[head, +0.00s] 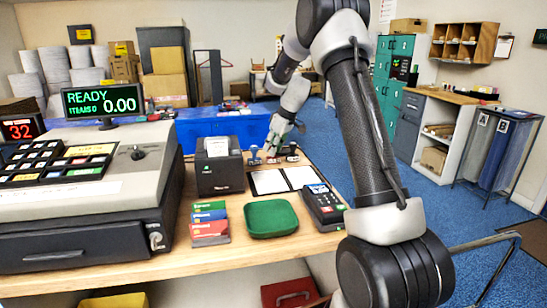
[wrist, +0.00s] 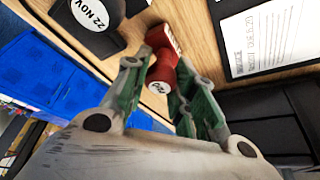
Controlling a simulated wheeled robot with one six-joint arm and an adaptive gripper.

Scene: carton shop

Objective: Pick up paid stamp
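The red stamp (wrist: 162,62) stands on the wooden counter in the wrist view, with a white round label on its top end. My gripper (wrist: 160,72) is open, with its green fingers on either side of the stamp. Narrow gaps seem to show beside it, and I see no firm grip. In the head view my gripper (head: 283,138) is low over the back of the counter, among several small stamps. The stamp there is small and partly hidden by the fingers.
A clipboard with paper (head: 268,182), a receipt printer (head: 219,172), a card terminal (head: 323,205) and a green tray (head: 271,218) are nearby. A blue-covered table (head: 232,126) stands behind.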

